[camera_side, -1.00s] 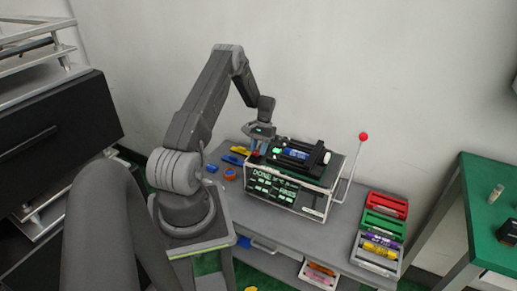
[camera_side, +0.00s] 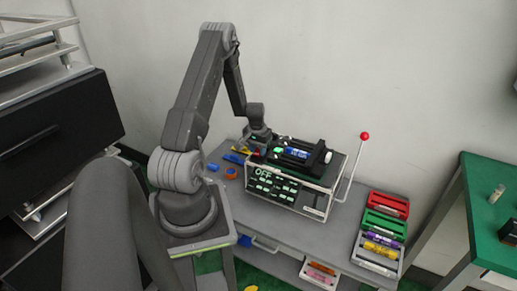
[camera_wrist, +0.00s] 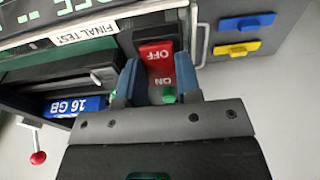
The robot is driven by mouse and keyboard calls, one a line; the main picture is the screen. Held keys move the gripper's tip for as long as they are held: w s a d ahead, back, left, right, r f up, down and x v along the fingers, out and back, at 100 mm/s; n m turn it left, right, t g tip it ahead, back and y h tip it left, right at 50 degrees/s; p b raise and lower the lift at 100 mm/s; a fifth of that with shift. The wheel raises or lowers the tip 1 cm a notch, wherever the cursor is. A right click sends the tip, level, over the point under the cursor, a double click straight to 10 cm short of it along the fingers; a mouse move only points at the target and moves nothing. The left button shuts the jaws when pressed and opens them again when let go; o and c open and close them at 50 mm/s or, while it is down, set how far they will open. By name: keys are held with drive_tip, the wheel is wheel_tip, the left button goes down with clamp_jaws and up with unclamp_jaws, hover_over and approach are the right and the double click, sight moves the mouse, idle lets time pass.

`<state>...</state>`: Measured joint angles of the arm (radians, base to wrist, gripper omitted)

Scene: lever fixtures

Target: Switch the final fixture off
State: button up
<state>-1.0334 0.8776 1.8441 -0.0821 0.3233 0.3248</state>
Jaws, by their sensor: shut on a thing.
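The final fixture (camera_side: 285,194) is a boxy tester with a dark front on the grey bench; its display reads OFF. In the wrist view its label reads FINAL TEST (camera_wrist: 84,34). A red rocker switch (camera_wrist: 158,53) marked OFF and ON sits at its end, with a green part (camera_wrist: 169,96) by the ON mark. My gripper (camera_wrist: 157,70) has its blue fingers shut on the switch, one on each side. In the side view my gripper (camera_side: 258,148) is at the left end of the fixture's top, and the switch is mostly hidden.
A blue 16 GB module (camera_wrist: 75,106) lies in the fixture's top. A red-knobbed lever (camera_side: 364,136) stands at its right. Blue (camera_wrist: 247,22) and yellow (camera_wrist: 237,48) pieces lie beside the fixture. Coloured trays (camera_side: 388,206) stand at the bench's right end.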

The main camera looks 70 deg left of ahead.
sight(257, 154)
idle(0.4)
drive_tip(key=o, duration=0.9)
drive_tip(key=r, duration=0.9)
drive_tip(key=s+d+r, duration=0.1)
drive_tip(key=r, duration=0.3)
drive_tip(key=shift+r, duration=0.4)
drive_tip(key=shift+d, duration=0.1)
drive_tip(key=w+d+r+m+t, duration=0.1)
drive_tip(key=w+d+r+m, duration=0.15)
drive_tip(key=d+r, duration=0.6)
drive_tip(key=w+d+r+m+t, duration=0.1)
drive_tip(key=w+d+r+m, duration=0.3)
drive_tip(key=d, duration=0.7)
drive_tip(key=s+d+r+t, duration=0.1)
drive_tip(key=s+d+r, duration=0.1)
drive_tip(key=s+d, duration=0.2)
drive_tip(key=s+d+r+m+t, duration=0.1)
drive_tip(key=s+d+r, duration=0.2)
drive_tip(key=d, duration=0.6)
drive_tip(key=s+d+r+m, duration=0.1)
drive_tip(key=s+d+r, duration=0.1)
drive_tip(key=s+d, duration=0.3)
drive_tip(key=shift+s+d+r+m+t+h, duration=0.1)
drive_tip(key=shift+d+r+m+t+h, duration=0.1)
drive_tip(key=shift+d, duration=0.15)
drive_tip(key=shift+s+d+r+m+t+h, duration=0.1)
drive_tip(key=shift+d+t+h, duration=0.1)
drive_tip(key=shift+d, duration=0.15)
